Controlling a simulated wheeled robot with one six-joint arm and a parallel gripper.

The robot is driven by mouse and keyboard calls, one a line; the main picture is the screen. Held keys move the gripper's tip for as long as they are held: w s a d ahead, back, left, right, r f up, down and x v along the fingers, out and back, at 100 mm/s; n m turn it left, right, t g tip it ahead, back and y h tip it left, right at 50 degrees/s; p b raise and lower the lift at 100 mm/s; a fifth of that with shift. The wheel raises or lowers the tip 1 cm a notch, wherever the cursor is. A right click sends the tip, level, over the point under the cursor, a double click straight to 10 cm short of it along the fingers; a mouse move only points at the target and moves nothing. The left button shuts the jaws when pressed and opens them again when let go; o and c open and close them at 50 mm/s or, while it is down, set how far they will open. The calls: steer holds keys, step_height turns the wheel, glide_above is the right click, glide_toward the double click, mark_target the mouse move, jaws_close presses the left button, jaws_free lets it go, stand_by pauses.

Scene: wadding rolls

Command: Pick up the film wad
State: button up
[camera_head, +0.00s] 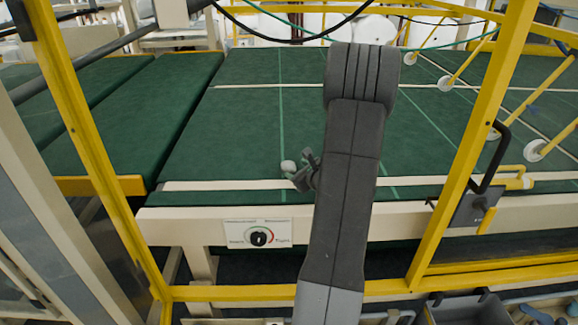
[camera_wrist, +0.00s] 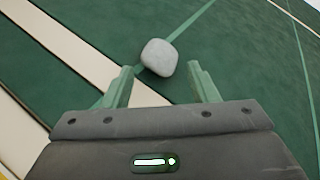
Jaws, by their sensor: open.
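The film wad (camera_wrist: 159,57) is a small, rounded, light grey lump on the green conveyor surface. It also shows in the head view (camera_head: 288,166), just left of my gripper (camera_head: 301,171). In the wrist view my gripper (camera_wrist: 162,85) is open, with its two fingers apart. The wad lies just beyond the fingertips, roughly centred between them and slightly nearer the left one. Nothing is held. In the head view my arm covers part of the belt to the right of the wad.
The green conveyor (camera_head: 240,130) has pale strips and thin light green lines. Yellow frame posts (camera_head: 95,150) stand on both sides, with a yellow rail (camera_head: 250,293) along the front. A control panel with a dial (camera_head: 258,234) is on the front edge. The belt around the wad is clear.

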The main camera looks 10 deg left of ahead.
mark_target(290, 167)
steer(key=shift+p+x, duration=1.25)
steer(key=shift+x, duration=2.25)
steer(key=c, duration=0.7)
